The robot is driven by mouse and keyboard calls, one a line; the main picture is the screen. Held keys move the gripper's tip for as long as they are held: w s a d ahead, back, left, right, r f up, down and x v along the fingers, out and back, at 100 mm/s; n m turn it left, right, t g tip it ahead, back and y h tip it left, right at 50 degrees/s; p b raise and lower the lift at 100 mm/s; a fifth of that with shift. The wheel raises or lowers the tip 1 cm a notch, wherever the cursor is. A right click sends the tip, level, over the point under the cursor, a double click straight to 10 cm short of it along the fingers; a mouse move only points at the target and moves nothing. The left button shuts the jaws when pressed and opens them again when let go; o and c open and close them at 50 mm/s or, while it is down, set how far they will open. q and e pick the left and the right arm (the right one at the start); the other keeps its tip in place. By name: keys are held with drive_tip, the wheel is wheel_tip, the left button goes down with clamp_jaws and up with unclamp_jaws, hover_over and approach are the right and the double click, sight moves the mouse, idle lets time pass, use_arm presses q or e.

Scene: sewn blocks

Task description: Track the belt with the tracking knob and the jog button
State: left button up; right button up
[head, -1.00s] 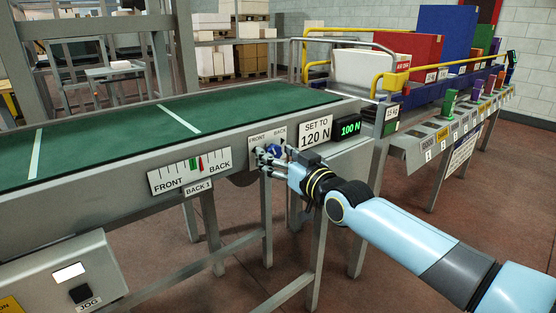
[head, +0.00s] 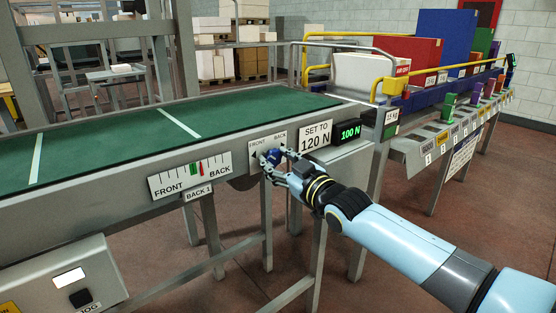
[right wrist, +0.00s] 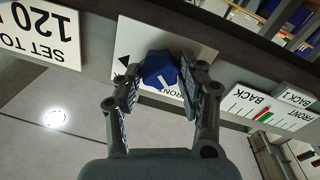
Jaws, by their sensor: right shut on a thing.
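The green belt (head: 110,145) carries white stripes. The dark jog button (head: 80,297) is on the grey box at lower left. My left gripper is out of view.
A sign (head: 315,136) reads SET TO 120 N, beside a display (head: 349,132) reading 100 N. Conveyor legs stand below the knob. A yellow-railed line with coloured boxes and a sloped rack lies at right. Open floor is in front.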

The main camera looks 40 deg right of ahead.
drive_tip(key=o, duration=1.2)
drive_tip(key=shift+s, duration=0.1)
drive_tip(key=s, duration=1.2)
drive_tip(key=shift+f, duration=0.2)
drive_tip(key=shift+w, duration=0.1)
